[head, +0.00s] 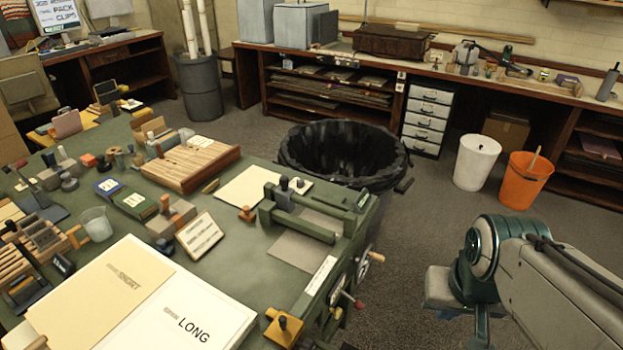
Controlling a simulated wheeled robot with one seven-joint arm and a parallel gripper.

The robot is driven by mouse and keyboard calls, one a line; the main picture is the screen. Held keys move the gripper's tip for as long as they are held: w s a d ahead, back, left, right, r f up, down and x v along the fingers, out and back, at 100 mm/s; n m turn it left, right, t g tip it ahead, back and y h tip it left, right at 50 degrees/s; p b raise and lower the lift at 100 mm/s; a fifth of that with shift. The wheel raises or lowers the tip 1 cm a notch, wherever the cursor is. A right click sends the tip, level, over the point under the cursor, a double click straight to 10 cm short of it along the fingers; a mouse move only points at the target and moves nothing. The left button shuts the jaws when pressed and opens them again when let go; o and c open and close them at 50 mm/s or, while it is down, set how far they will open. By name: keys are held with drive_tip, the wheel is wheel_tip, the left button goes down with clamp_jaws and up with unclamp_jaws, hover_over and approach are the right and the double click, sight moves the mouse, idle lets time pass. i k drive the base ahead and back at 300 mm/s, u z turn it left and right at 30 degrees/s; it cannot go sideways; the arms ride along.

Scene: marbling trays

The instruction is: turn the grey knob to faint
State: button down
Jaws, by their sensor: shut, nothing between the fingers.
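A green machine (325,225) with a roller bed stands at the right end of the green worktable. A red-tipped lever (358,304) sits lower on the same side. My arm reaches in from the lower right, apart from the machine. Its teal joint and a grey link show, but no fingertips can be made out.
The green worktable (245,265) holds cards, including a LONG sheet (180,315), wooden blocks and small tools. A black bin (345,155) stands just behind the machine. A white bucket (476,162) and an orange bucket (524,180) stand farther right. Grey floor is clear between table and arm.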

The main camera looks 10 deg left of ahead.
sight(300, 182)
drive_tip(key=z, duration=0.4)
drive_tip(key=k, duration=1.05)
drive_tip(key=z, duration=0.65)
drive_tip(key=i, duration=1.55)
drive_tip(key=u, duration=1.05)
drive_tip(key=i, duration=0.9)
drive_tip(key=u, duration=1.4)
drive_tip(key=i, duration=0.35)
drive_tip(key=u, duration=0.2)
